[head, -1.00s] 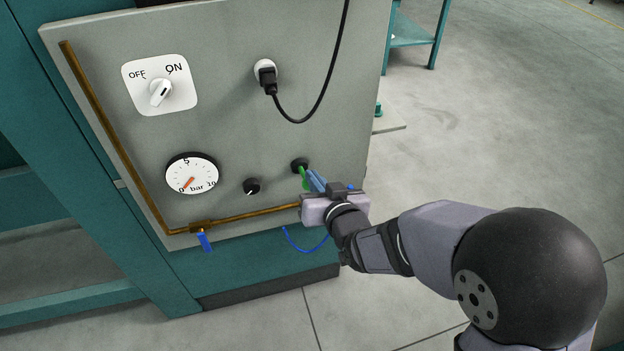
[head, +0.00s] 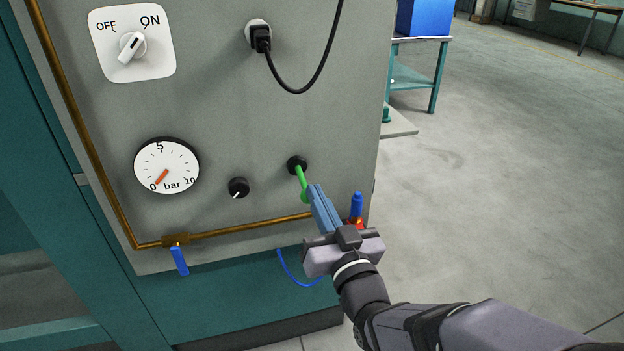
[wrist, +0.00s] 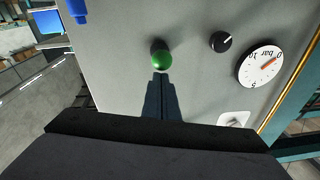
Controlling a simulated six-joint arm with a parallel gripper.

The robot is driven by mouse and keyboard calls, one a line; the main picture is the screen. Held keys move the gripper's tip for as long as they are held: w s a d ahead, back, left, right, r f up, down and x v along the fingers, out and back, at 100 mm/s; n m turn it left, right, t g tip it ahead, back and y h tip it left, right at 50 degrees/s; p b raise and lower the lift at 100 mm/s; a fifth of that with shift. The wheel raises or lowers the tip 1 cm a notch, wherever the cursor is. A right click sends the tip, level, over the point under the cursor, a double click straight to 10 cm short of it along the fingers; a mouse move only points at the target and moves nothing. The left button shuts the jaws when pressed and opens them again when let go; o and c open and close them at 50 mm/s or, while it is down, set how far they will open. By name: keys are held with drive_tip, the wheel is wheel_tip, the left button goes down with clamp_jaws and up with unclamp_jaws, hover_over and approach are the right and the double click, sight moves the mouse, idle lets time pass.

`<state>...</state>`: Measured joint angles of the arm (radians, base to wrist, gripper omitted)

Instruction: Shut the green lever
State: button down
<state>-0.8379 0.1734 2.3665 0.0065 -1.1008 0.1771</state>
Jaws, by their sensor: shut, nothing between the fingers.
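The green lever (head: 303,184) hangs down from a black round hub (head: 297,165) on the grey panel, its lower end leaning slightly right. My gripper (head: 315,190) is shut and empty, with its blue fingers just right of the lever's lower end. I cannot tell whether they touch it. In the wrist view the lever shows end-on as a rounded green tip (wrist: 161,60), straight ahead of the shut dark fingertips (wrist: 160,78).
A brass pipe (head: 250,228) runs below, with a blue handle (head: 179,261) at left and another blue handle (head: 357,205) right of my gripper. A black knob (head: 239,187), a gauge (head: 166,166) reading near 0, a switch (head: 132,45) and a plug (head: 261,39) are on the panel.

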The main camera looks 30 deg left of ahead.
drive_tip(key=f+t+y+b, duration=0.1)
drive_tip(key=f+b, duration=0.1)
drive_tip(key=b, duration=0.6)
drive_tip(key=f+t+y+b, duration=0.1)
drive_tip(key=f+y+b, duration=0.1)
drive_tip(key=b, duration=0.6)
drive_tip(key=shift+w+a+f+t, duration=0.2)
drive_tip(key=shift+f+t, duration=0.1)
drive_tip(key=shift+f, duration=0.3)
drive_tip(key=shift+b, duration=0.5)
wheel_tip(320, 180, up, 4)
drive_tip(key=s+d+p, duration=0.2)
drive_tip(key=d, duration=0.1)
drive_tip(key=f+b+v, duration=0.1)
drive_tip(key=b+v, duration=0.4)
drive_tip(key=v, duration=0.4)
drive_tip(key=shift+b, duration=0.3)
